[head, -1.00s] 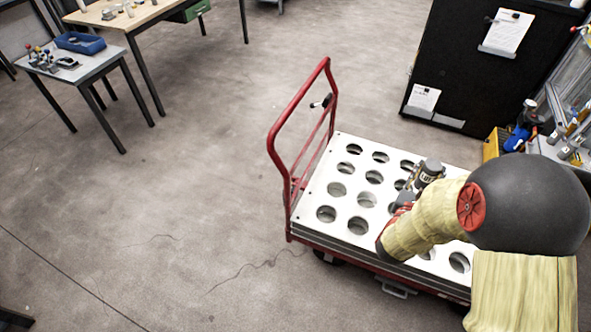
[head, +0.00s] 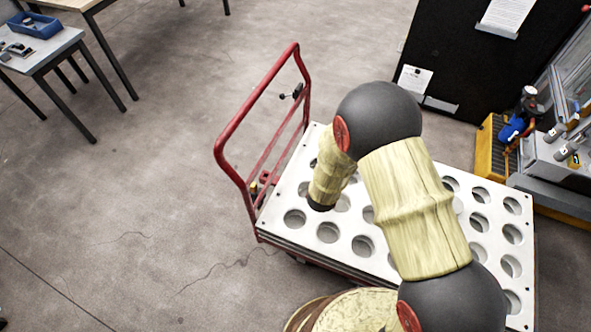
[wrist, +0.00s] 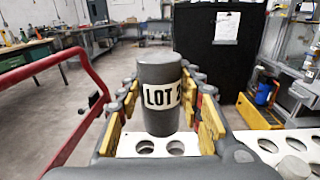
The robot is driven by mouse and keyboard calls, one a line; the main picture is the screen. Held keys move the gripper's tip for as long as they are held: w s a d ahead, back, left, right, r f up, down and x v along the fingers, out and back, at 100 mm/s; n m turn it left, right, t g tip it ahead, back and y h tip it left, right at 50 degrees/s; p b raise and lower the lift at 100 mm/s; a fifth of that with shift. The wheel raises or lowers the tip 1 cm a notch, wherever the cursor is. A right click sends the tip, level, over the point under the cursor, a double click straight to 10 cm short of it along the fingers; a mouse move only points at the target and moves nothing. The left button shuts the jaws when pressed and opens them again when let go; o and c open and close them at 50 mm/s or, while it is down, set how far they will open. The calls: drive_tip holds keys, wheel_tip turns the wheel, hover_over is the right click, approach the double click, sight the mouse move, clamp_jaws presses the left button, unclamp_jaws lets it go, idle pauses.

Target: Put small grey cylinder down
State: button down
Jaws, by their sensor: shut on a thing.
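The small grey cylinder (wrist: 158,75) stands upright between my fingers in the wrist view. It has a white label reading "LOT" and a partly covered character. My gripper (wrist: 162,100) is shut on it with yellow-padded fingers on both sides. Behind and below the cylinder is the white panel (wrist: 128,146) with round holes. The panel tops the red-handled cart, and it also shows in the head view (head: 283,240). In the head view my arm hides the gripper and the cylinder. I cannot tell the gap between cylinder and panel.
The cart's red handle (head: 222,150) rises at the panel's left end. Several visible holes look empty. A grey round top (wrist: 294,167) shows at the wrist view's lower right. A black cabinet (head: 450,60) and a yellow case (head: 490,160) stand beyond the cart.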

drive_tip(key=a+f, duration=0.8)
drive_tip(key=s+a+f, duration=0.5)
drive_tip(key=f, duration=0.3)
drive_tip(key=s+a+f+b, duration=0.1)
drive_tip(key=s+a+f, duration=0.35)
drive_tip(key=f, duration=0.35)
drive_tip(key=s+a+f, duration=0.5)
drive_tip(key=f, duration=0.3)
drive_tip(key=b, duration=0.7)
hover_over(281, 198)
drive_tip(key=shift+y, duration=0.3)
drive_tip(key=shift+s+f, duration=0.1)
drive_tip(key=shift+f, duration=6.4)
drive_tip(key=shift+f+b, duration=0.2)
drive_tip(key=shift+b, duration=0.2)
drive_tip(key=c, duration=1.2)
unclamp_jaws()
drive_tip(key=shift+c, duration=0.2)
drive_tip(key=shift+o, duration=0.3)
